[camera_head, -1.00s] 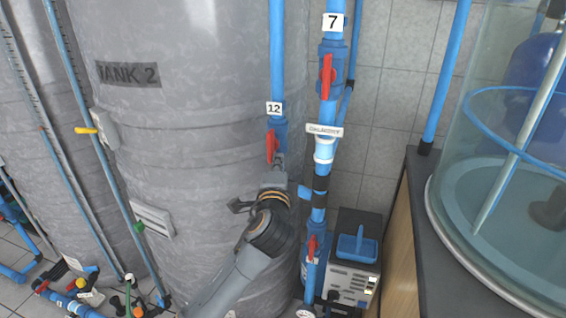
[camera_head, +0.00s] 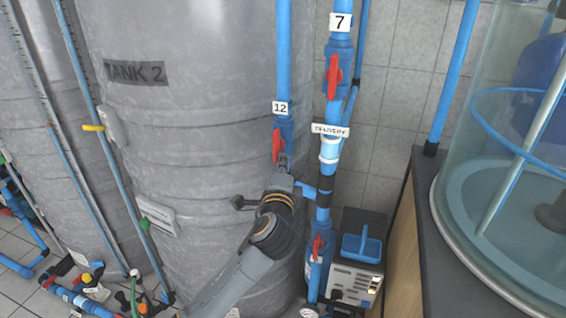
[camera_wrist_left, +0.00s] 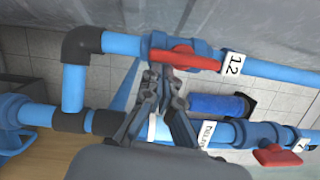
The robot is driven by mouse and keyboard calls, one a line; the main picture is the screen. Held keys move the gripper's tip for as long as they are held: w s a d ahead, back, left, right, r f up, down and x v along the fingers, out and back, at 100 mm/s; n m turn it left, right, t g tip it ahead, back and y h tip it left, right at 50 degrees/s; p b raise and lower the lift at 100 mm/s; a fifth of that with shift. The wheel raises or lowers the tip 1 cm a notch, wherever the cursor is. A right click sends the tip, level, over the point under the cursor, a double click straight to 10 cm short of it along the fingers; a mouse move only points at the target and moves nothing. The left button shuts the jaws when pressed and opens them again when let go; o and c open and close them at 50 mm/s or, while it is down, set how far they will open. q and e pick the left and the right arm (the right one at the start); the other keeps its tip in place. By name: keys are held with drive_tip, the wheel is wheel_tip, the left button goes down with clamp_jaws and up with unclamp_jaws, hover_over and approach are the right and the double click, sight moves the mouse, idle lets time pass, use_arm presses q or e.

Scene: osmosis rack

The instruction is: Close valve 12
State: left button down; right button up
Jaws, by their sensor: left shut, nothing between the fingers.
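Valve 12 is on the blue pipe in front of the grey tank, under the label 12 (camera_head: 280,107). Its red handle (camera_head: 277,145) lies along the pipe. My left gripper (camera_head: 283,164) is shut and empty, with its fingertips just below the handle's lower end. In the left wrist view the red handle (camera_wrist_left: 185,58) lies along its pipe, beside the label 12 (camera_wrist_left: 233,64). The fingertips of the left gripper (camera_wrist_left: 161,76) are close together near the handle's left end; I cannot tell whether they touch it. My right gripper is not in view.
A parallel blue pipe with valve 7 (camera_head: 333,76) and a lower red valve (camera_head: 317,247) runs just right of valve 12. Tank 2 (camera_head: 190,120) stands close behind. A counter (camera_head: 433,200) with a glass vessel (camera_head: 450,215) is at right.

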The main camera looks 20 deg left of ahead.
use_arm(q)
drive_tip(key=shift+a+f+m, duration=0.1)
drive_tip(key=shift+a+m, duration=0.05)
drive_tip(key=shift+m, duration=0.35)
drive_tip(key=shift+w+a+m+t+h+p, duration=0.1)
drive_tip(key=shift+a+m+t+h+p, duration=0.55)
drive_tip(key=shift+m, duration=2.4)
drive_tip(key=shift+s+a+m+t+h+p, duration=0.2)
drive_tip(key=shift+a+m+h+p, duration=0.7)
drive_tip(key=shift+m, duration=2.2)
drive_tip(key=shift+w+a+m+t+h+p, duration=0.2)
drive_tip(key=shift+a+m+t+h+p, duration=0.5)
drive_tip(key=shift+m, duration=2.35)
drive_tip(key=shift+a, duration=0.1)
